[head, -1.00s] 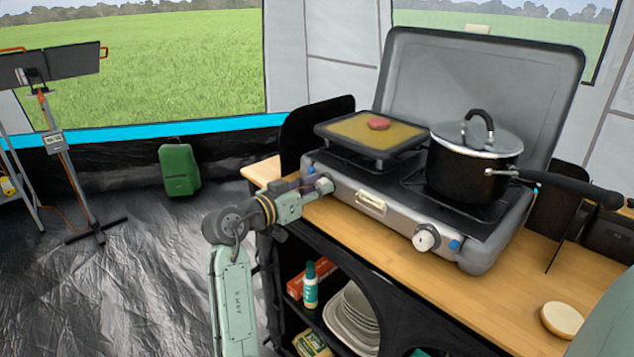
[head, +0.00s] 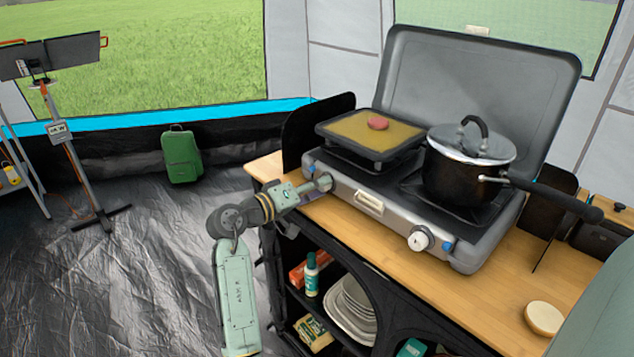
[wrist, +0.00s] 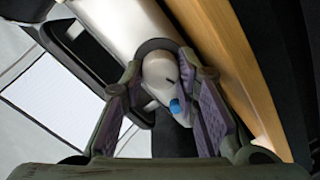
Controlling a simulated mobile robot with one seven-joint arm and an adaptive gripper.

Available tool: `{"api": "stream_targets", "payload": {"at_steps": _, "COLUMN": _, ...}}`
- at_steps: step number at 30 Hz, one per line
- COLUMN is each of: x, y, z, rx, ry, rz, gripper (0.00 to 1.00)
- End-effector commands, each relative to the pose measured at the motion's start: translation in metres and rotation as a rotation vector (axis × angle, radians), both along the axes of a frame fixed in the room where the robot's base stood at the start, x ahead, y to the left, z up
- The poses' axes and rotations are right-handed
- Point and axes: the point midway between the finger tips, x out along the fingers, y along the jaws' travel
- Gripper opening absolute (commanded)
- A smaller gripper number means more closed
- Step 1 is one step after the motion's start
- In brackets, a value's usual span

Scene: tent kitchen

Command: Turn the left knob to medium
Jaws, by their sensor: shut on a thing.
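The camping stove (head: 392,207) stands on the wooden counter with its lid raised. My gripper (head: 318,185) is at the left end of the stove's front, where the left knob (head: 326,181) sits. In the wrist view the pale left knob (wrist: 160,76) lies between the two purple-padded fingers (wrist: 165,95), and they are shut on it. A small dark mark shows on the knob's face, and a blue button (wrist: 176,107) is beside it. The right knob (head: 419,239) is white and untouched. The exact angle of the left knob is hard to tell.
A griddle (head: 370,140) with a round reddish patty is on the left burner. A lidded black pot (head: 462,180) is on the right burner, its handle reaching right past the stove. Shelves with plates (head: 350,305) are below. A bun (head: 544,318) lies on the counter.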

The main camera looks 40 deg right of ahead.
Motion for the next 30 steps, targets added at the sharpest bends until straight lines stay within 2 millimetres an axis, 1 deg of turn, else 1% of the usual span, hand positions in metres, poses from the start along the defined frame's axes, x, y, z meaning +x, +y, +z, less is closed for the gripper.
{"api": "stream_targets", "payload": {"at_steps": 6, "x": -0.0002, "y": 0.0, "z": -0.0001, "rx": -0.002, "ry": 0.037, "rz": -0.001, "gripper": 0.0}}
{"api": "stream_targets", "payload": {"at_steps": 18, "x": -0.0001, "y": 0.0, "z": -0.0003, "rx": -0.003, "ry": 0.041, "rz": -0.001, "gripper": 0.0}}
{"api": "stream_targets", "payload": {"at_steps": 19, "x": -0.0001, "y": 0.0, "z": -0.0004, "rx": -0.003, "ry": 0.04, "rz": -0.001, "gripper": 0.29}}
{"api": "stream_targets", "payload": {"at_steps": 22, "x": 0.0, "y": 0.0, "z": -0.0003, "rx": -0.003, "ry": 0.04, "rz": 0.0, "gripper": 0.36}}
{"api": "stream_targets", "payload": {"at_steps": 23, "x": 0.0, "y": 0.0, "z": -0.0003, "rx": -0.003, "ry": 0.04, "rz": 0.0, "gripper": 0.37}}
{"api": "stream_targets", "payload": {"at_steps": 30, "x": 0.0001, "y": 0.0002, "z": -0.0001, "rx": -0.003, "ry": 0.04, "rz": 0.0, "gripper": 0.37}}
